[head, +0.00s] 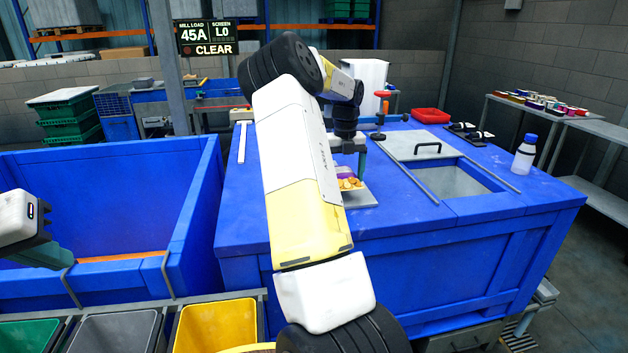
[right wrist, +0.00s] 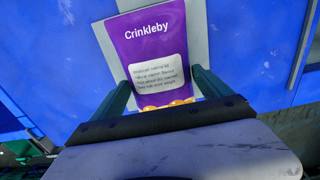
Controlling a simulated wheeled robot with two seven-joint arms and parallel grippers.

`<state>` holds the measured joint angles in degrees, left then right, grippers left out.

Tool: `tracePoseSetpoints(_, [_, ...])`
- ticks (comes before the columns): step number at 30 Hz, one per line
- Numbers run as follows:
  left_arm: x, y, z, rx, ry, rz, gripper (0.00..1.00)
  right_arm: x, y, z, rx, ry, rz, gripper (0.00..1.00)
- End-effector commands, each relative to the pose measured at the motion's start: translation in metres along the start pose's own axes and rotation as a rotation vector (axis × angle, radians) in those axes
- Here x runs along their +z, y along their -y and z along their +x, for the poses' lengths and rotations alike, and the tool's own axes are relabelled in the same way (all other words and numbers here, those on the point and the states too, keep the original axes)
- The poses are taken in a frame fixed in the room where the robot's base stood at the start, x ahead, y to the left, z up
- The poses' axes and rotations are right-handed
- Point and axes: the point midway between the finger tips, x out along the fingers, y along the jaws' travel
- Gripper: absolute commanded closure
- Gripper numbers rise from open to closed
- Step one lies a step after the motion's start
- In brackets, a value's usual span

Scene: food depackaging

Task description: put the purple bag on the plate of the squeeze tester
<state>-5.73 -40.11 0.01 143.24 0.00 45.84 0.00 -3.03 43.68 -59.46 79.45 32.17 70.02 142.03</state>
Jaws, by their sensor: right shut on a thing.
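The purple bag (right wrist: 155,45), printed "Crinkleby" with yellow food at its lower end, lies face up between the two green fingers of my right gripper (right wrist: 163,88). The fingers are shut on its sides. In the head view the bag (head: 347,174) is partly hidden by my right arm and gripper (head: 356,168). It is over the light grey plate (head: 362,198) of the squeeze tester; whether it touches the plate is unclear. The plate also shows around the bag in the right wrist view (right wrist: 197,35). My left gripper (head: 42,253) is at the far left, away from the bag; its jaw opening is unclear.
A metal hatch with a handle (head: 418,145) and a sunken basin (head: 455,180) lie right of the plate on the blue table (head: 400,222). A white bottle (head: 524,155) and red tray (head: 431,116) stand further off. A large blue bin (head: 100,190) is at left, with colored bins in front.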

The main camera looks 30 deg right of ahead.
Motion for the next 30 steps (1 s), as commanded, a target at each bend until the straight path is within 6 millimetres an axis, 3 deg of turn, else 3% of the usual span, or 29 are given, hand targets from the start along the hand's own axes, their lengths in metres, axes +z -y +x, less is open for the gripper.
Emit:
tracePoseSetpoints(6, [0.000, 0.000, 0.000, 0.000, 0.000, 0.000, 1.00, -0.001, 0.000, 0.029, 0.000, -0.003, 0.001, 0.57])
tracePoseSetpoints(17, [0.000, 0.000, 0.000, 0.000, 0.000, 0.000, 1.00, -0.001, 0.000, 0.033, 0.000, -0.001, 0.000, 0.57])
tracePoseSetpoints(18, [0.000, 0.000, 0.000, 0.000, 0.000, 0.000, 1.00, -0.001, 0.000, 0.034, 0.000, -0.001, 0.000, 0.07])
tracePoseSetpoints(19, [0.000, 0.000, 0.000, 0.000, 0.000, 0.000, 1.00, -0.001, 0.000, 0.033, 0.000, -0.001, 0.000, 0.02])
tracePoseSetpoints(30, [0.000, 0.000, 0.000, 0.000, 0.000, 0.000, 1.00, -0.001, 0.000, 0.025, 0.000, 0.001, -0.001, 0.00])
